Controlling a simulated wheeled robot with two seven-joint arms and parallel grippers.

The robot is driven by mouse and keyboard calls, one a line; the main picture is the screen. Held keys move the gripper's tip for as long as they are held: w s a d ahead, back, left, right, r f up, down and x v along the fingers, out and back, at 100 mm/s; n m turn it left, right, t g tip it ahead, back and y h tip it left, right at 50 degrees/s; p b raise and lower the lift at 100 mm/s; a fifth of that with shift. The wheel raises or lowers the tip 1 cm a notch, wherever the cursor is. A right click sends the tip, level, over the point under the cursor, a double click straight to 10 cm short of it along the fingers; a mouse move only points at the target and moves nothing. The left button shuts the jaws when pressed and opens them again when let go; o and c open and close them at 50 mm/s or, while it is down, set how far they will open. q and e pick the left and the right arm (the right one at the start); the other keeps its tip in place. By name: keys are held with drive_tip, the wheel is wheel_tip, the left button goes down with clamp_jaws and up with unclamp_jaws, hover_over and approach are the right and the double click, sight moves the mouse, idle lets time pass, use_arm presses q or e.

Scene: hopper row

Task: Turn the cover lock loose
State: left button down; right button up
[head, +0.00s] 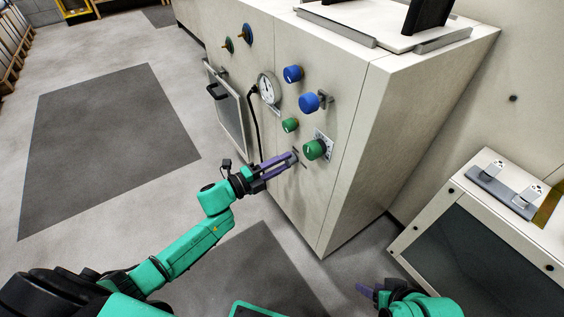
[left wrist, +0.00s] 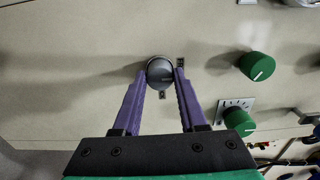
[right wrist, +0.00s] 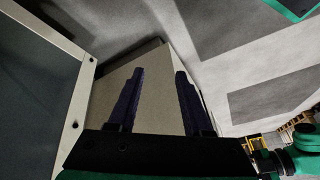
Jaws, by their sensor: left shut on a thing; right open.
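A round grey knob, which looks like the cover lock (left wrist: 160,72), sits on the pale cabinet front in the left wrist view, with small dark marks beside and below it. My left gripper (left wrist: 161,76) is shut on this knob, one purple finger on each side. In the head view my left gripper (head: 292,160) reaches the cabinet front just left of a green knob, and its fingers largely hide the grey knob. My right gripper (right wrist: 160,75) is open and empty; in the head view it shows low at the right (head: 368,291).
Green knobs (head: 315,149) and blue knobs (head: 309,103) stick out close to my left gripper. A gauge (head: 267,88) with a black cable and a framed window (head: 226,108) are further left. A low cabinet with a dark panel (head: 480,262) stands at the right. The floor at left is clear.

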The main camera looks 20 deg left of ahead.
use_arm(q)
drive_tip(key=shift+c, duration=2.2)
unclamp_jaws()
drive_tip(key=shift+s+a, duration=0.1)
drive_tip(key=p+v, duration=0.2)
drive_tip(key=v, duration=1.2)
drive_tip(key=shift+s+p, duration=0.2)
drive_tip(key=shift+p, duration=0.15)
use_arm(e)
drive_tip(key=s+d+r+g+h, duration=0.1)
drive_tip(key=s+d+r+g, duration=0.1)
drive_tip(key=s+d, duration=0.1)
drive_tip(key=shift+s+d+r+m+g+h, duration=0.2)
drive_tip(key=shift+d+r+m+g+h, duration=0.15)
drive_tip(key=shift+d, duration=0.55)
use_arm(q)
drive_tip(key=shift+w, duration=0.1)
